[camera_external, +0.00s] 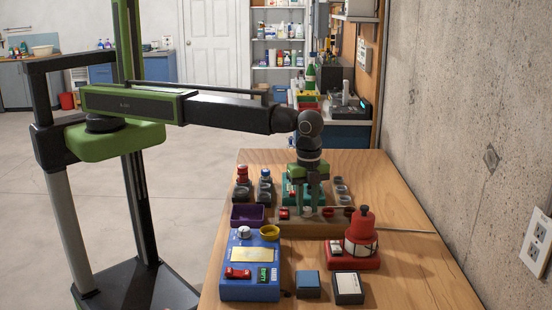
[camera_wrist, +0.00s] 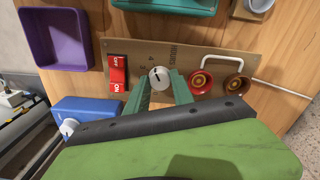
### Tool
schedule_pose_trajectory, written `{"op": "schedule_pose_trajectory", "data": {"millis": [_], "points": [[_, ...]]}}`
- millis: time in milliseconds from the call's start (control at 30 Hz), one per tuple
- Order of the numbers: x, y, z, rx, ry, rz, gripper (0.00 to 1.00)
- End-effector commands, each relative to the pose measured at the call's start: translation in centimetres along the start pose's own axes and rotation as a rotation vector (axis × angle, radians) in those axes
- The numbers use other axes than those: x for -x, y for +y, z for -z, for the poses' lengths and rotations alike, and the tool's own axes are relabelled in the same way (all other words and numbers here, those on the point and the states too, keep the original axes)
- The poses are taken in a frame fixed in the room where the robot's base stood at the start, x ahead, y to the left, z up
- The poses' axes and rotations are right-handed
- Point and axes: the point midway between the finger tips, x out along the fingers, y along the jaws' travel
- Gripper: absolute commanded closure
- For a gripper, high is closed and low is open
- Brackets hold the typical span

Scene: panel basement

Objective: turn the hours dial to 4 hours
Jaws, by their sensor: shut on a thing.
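The hours dial (camera_wrist: 159,76) is a small white round knob with a dark pointer mark, set on a brown panel (camera_wrist: 215,60).
A red ON/OFF switch (camera_wrist: 118,73) sits left of the dial.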

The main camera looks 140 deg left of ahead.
Motion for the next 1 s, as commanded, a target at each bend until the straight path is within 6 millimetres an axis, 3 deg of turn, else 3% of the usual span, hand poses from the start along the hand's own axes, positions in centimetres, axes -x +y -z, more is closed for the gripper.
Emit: {"op": "schedule_pose_trajectory", "data": {"millis": [300,333,500,833,1000], "points": [[0.0,0.1,-0.1,-0.002,-0.002,-0.001,1.00],[0.0,0.1,-0.1,-0.002,-0.002,-0.001,0.69],[0.0,0.0,0.0,-0.001,-0.001,-0.001,0.50],[0.2,0.0,0.0,-0.001,-0.001,0.000,0.50],[2.0,0.0,0.0,-0.001,0.000,0.000,0.50]]}}
